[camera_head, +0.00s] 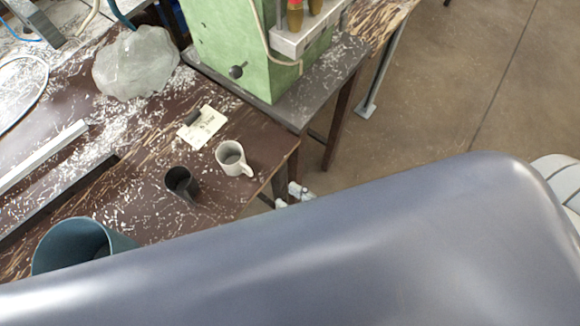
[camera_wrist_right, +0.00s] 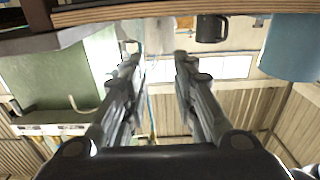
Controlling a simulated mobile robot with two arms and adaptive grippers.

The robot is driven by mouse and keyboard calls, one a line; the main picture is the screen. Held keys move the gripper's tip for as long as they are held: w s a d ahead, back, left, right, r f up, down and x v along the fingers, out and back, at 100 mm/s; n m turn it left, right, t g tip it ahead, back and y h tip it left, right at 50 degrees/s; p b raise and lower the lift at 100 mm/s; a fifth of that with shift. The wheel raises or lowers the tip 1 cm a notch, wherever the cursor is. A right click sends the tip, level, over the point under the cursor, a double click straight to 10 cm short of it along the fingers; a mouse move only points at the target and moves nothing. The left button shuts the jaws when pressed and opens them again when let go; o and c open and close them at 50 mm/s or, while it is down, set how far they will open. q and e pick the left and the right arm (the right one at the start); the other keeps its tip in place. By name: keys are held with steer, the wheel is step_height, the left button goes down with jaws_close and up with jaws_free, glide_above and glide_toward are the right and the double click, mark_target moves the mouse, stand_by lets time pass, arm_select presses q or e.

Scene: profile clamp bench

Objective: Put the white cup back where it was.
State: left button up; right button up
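The white cup (camera_head: 228,153) stands upright near the right edge of the dark, chip-strewn bench (camera_head: 140,215) in the head view, its handle toward the lower right. A dark cup (camera_head: 180,182) stands just left of it; this cup also shows upside down in the wrist view (camera_wrist_right: 209,29). My right gripper (camera_head: 288,197) shows only as small pale tips just beyond the bench edge, apart from the white cup. In the wrist view its fingers (camera_wrist_right: 158,62) are spread, with a clear gap. I cannot make out the white cup surely there. My left gripper is not in view.
A teal bucket (camera_head: 62,243) stands at the near left of the bench. A card (camera_head: 205,127) lies behind the cups, and a cloudy plastic bag (camera_head: 135,62) sits farther back. A green machine (camera_head: 232,45) stands at the back right. My large grey arm part covers the foreground.

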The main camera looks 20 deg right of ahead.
steer(key=shift+s+d, duration=0.1)
steer(key=d+f+g+h, duration=0.2)
steer(key=d+f, duration=0.2)
steer(key=f, duration=0.7)
steer(key=d+f+m+g+h, duration=0.1)
steer(key=d+f+g+h, duration=0.3)
steer(key=f, duration=0.8)
steer(key=d+f+h, duration=0.1)
steer(key=d+f, duration=0.4)
steer(key=f, duration=0.6)
steer(key=s+d+f+m+g+h, duration=0.1)
steer(key=s+f+m+g, duration=0.1)
steer(key=s+f, duration=0.5)
steer(key=s+d+f+m+g+h, duration=0.1)
steer(key=s+f+g, duration=0.4)
steer(key=s, duration=0.5)
steer(key=shift+d+f+m+g+h, duration=0.3)
steer(key=shift+d+f+m+h, duration=0.15)
steer(key=shift+f+h, duration=0.4)
